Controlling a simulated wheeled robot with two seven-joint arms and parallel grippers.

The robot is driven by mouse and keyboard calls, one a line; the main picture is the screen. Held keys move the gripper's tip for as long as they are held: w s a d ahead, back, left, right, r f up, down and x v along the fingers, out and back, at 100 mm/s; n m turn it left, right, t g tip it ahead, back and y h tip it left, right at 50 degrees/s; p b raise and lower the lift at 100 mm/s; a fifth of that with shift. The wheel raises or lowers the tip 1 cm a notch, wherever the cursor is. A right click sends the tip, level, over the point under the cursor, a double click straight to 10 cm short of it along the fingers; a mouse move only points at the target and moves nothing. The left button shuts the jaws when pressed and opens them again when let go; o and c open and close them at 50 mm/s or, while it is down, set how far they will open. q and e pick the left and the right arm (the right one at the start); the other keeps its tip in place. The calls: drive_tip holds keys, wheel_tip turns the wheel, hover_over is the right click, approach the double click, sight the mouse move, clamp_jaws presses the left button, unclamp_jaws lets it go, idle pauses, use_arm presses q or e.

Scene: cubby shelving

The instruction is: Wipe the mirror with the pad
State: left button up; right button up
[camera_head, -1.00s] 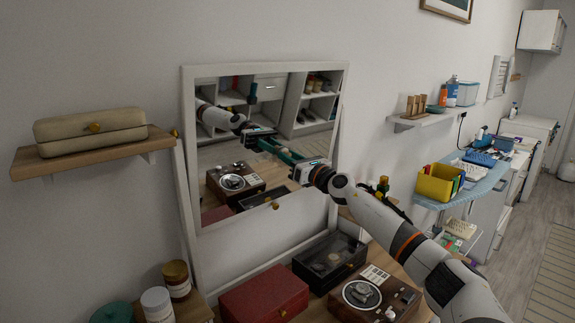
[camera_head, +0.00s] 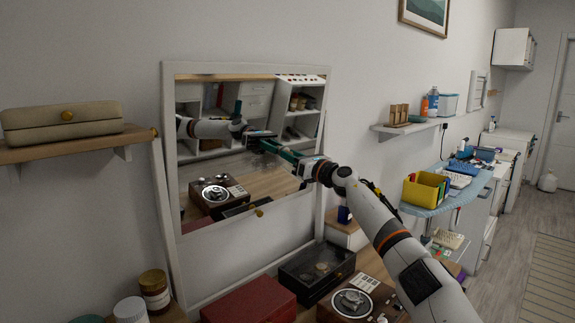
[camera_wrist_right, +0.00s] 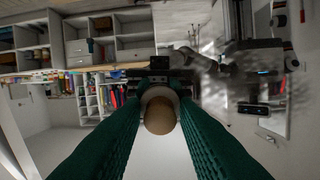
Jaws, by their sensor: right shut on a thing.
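The mirror (camera_head: 215,160) has a white frame and leans against the wall. In the head view, my right gripper (camera_head: 283,150) reaches from the right in front of the mirror's right part, with its reflection facing it. In the right wrist view, the green fingers of my right gripper (camera_wrist_right: 160,92) close on the pad (camera_wrist_right: 160,112), of which a round tan and white part shows. The pad's far side is hidden, so I cannot tell whether it touches the glass. A grey smudge (camera_wrist_right: 215,72) shows on the mirror. My left gripper is not in view.
Below the mirror are a red box (camera_head: 250,302), a dark glass-topped case (camera_head: 316,270) and a turntable-like device (camera_head: 352,300). A wooden shelf (camera_head: 80,143) with a beige case (camera_head: 62,124) is at left. A yellow bin (camera_head: 422,190) stands at right. Open floor lies far right.

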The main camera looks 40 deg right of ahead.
drive_tip(key=shift+d, duration=0.35)
drive_tip(key=shift+r, duration=0.1)
drive_tip(key=s, duration=0.2)
drive_tip(key=s+b, duration=0.1)
drive_tip(key=s+f, duration=0.1)
drive_tip(key=s, duration=0.1)
drive_tip(key=shift+s+d+f+b, duration=0.1)
drive_tip(key=shift+s+d+b, duration=0.15)
drive_tip(key=shift+s+b, duration=0.1)
